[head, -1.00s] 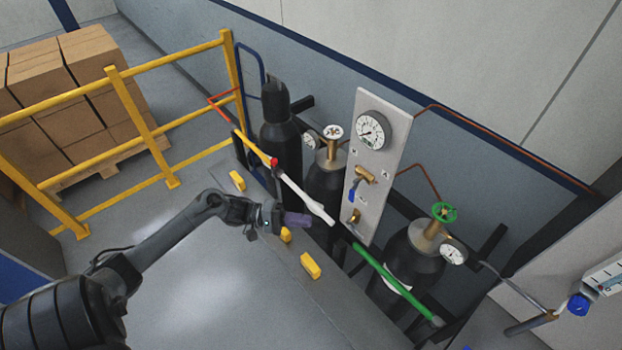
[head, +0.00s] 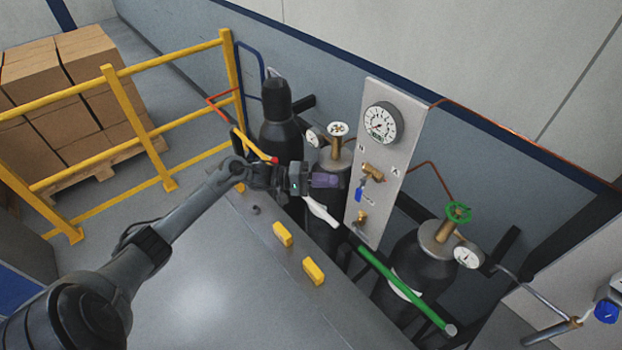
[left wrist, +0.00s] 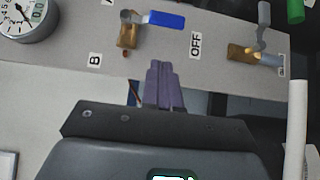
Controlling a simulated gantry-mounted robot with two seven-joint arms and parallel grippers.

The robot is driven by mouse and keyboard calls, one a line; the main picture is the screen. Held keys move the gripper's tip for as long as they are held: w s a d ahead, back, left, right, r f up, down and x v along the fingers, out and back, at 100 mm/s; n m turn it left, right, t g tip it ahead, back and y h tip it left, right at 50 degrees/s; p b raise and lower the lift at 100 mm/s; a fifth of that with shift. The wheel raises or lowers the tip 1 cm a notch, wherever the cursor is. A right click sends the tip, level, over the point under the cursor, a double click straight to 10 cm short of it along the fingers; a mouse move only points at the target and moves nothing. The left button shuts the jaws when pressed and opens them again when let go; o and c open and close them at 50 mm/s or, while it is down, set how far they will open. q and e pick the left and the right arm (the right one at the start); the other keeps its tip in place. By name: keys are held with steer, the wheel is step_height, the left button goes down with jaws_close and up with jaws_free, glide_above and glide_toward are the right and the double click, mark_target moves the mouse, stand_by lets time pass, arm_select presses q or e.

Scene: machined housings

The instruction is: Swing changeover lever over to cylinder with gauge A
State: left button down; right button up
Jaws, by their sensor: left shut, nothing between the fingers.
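The changeover lever (head: 359,192) has a blue handle on a brass valve on the pale panel (head: 386,122). In the head view it hangs down from the valve. In the left wrist view the blue handle (left wrist: 166,19) points toward the OFF label (left wrist: 196,43); a B label (left wrist: 95,58) is on the other side. My left gripper (head: 334,180), with purple fingers, is shut and empty, just left of the lever. Its fingers (left wrist: 163,84) look apart from the handle. One gauge (head: 313,138) is by the middle cylinder, another (head: 468,257) by the right cylinder; their letters are unreadable. My right gripper is out of view.
A large gauge (head: 383,123) is above the lever and a lower brass valve (head: 361,217) below it. White and green bars (head: 405,288) run in front of the cylinders. A yellow railing (head: 110,75) stands left. Yellow blocks (head: 283,234) lie on the grey surface.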

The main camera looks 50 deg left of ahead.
arm_select(q)
steer(key=shift+w+d+p, duration=0.25)
steer(key=shift+d+p, duration=0.05)
steer(key=shift+d, duration=0.9)
steer(key=shift+w+d+p, duration=0.2)
steer(key=shift+d+p, duration=0.1)
steer(key=shift+d, duration=0.9)
steer(key=shift+d, duration=0.1)
